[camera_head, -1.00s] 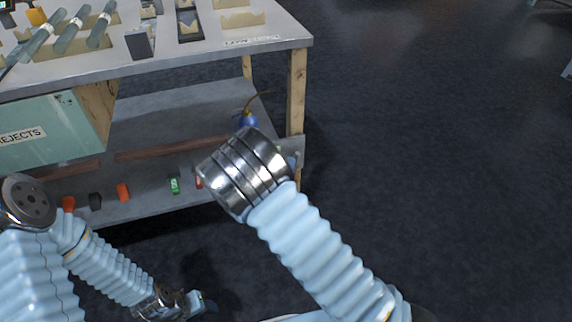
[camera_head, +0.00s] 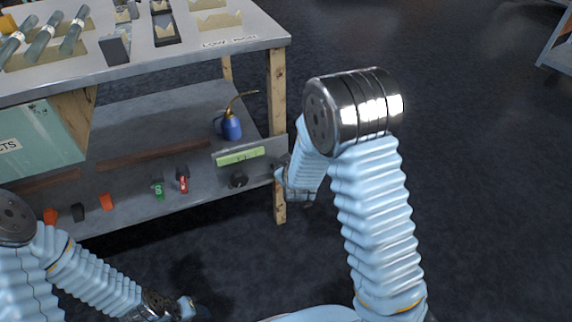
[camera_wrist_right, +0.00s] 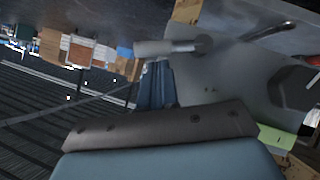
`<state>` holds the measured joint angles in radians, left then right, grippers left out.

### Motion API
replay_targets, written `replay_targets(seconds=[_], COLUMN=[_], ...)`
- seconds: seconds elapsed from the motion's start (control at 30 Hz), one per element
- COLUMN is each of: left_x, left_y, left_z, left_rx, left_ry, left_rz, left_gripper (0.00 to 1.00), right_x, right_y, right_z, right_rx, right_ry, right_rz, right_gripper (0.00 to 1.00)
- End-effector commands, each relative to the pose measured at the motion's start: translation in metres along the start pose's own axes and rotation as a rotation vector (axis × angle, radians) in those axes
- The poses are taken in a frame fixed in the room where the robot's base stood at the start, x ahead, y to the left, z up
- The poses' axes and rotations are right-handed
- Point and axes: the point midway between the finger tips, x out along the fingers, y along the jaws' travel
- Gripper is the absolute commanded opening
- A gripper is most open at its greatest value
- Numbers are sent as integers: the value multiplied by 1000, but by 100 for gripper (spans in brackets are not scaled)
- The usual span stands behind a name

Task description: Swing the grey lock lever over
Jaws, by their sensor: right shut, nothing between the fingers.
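A grey lever (camera_wrist_right: 165,47) with a rounded pivot end shows in the right wrist view, against a grey panel (camera_wrist_right: 228,75). My right gripper (camera_wrist_right: 157,68) is shut and empty, its blue fingertips right at the lever; whether they touch it I cannot tell. In the head view the panel (camera_head: 270,152) stands at the right end of the lower shelf, with my right gripper (camera_head: 281,172) at its right edge, and the lever cannot be made out there. My left gripper (camera_head: 190,308) is low at the bottom, its jaws unclear.
The panel carries a black knob (camera_head: 238,181) and a green strip (camera_head: 240,156). A blue oil can (camera_head: 230,125) stands behind it on the shelf. A red-handled valve (camera_head: 183,180) and a green one (camera_head: 158,188) sit to its left. A wooden table leg (camera_head: 278,100) is close by. Open floor lies right.

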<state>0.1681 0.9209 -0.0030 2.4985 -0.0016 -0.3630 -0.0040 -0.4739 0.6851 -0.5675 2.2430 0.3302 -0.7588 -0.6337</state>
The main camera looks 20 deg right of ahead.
Motion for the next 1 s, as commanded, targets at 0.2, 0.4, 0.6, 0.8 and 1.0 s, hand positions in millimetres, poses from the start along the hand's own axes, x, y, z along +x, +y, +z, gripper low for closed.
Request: replay_targets(seconds=[0.2,0.4,0.6,0.8,1.0], left_x=[6,8,8,8,4], left_y=[-4,-5,-5,-4,-3], left_z=[-1,-1,-1,-1,-1], left_rx=[-3,-3,-2,-2,-2], left_ry=[3,2,2,2,2], left_rz=[-3,-2,-2,-2,-1], left_gripper=[43,43,43,43,43], right_x=[3,4,4,5,3], right_y=[3,4,5,5,8], right_z=[6,7,7,8,3], right_rx=[17,16,16,15,16], right_ry=[-1,-1,-2,-3,-2], right_rz=[-11,-10,-9,-9,-8], right_gripper=[0,0,0,0,0])
